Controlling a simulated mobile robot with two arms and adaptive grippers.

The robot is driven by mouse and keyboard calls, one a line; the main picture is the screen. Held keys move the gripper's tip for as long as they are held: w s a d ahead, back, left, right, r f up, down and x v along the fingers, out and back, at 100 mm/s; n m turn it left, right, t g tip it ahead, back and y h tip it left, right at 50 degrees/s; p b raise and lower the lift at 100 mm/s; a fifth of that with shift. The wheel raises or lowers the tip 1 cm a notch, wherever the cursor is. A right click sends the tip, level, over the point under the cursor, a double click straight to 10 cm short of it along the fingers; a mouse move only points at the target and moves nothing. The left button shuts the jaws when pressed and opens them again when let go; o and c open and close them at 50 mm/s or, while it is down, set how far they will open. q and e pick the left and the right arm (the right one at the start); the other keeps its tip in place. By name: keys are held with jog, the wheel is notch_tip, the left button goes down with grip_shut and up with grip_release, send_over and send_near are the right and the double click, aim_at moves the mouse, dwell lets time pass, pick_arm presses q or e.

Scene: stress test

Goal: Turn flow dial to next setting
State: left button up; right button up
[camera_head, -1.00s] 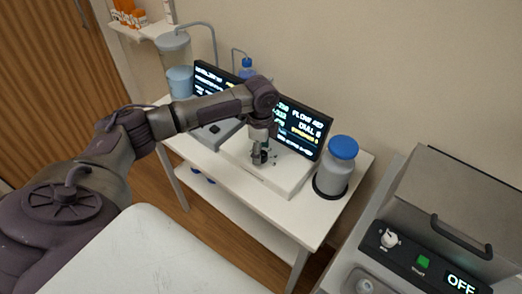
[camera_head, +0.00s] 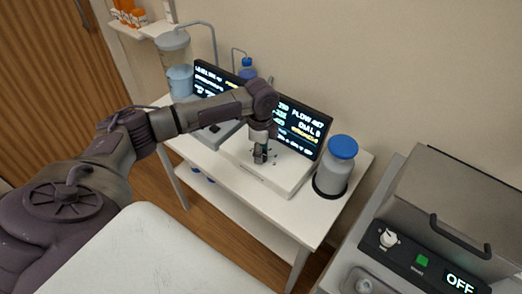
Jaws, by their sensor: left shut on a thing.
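My left arm reaches in from the left, and my left gripper (camera_head: 261,156) points down onto the white flow unit (camera_head: 284,178) on the small white table. The gripper is shut on the flow dial, which its fingers mostly hide. My right gripper is not in view.
A grey bottle with a blue cap (camera_head: 335,168) stands right of the unit. A second screen (camera_head: 212,82) and a clear container (camera_head: 174,48) are at the left. A grey machine (camera_head: 455,210) with a knob and an OFF display stands at the right.

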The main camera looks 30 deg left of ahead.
pick_arm(q)
jog(key=shift+r+n+p, duration=0.2)
jog(key=shift+n+p, duration=0.1)
jog(key=shift+p, duration=0.35)
jog(key=n+p, duration=0.8)
jog(key=p, duration=0.2)
jog(key=shift+n, duration=0.3)
jog(key=n+p, duration=0.2)
jog(key=n, duration=0.1)
jog(key=shift+p, duration=0.35)
jog(key=shift+f+n+p, duration=0.1)
jog(key=shift+n+p, duration=0.8)
jog(key=shift+n, duration=0.7)
jog(key=o, duration=1.1)
jog(key=shift+o, duration=0.2)
notch_tip(320, 180, up, 12)
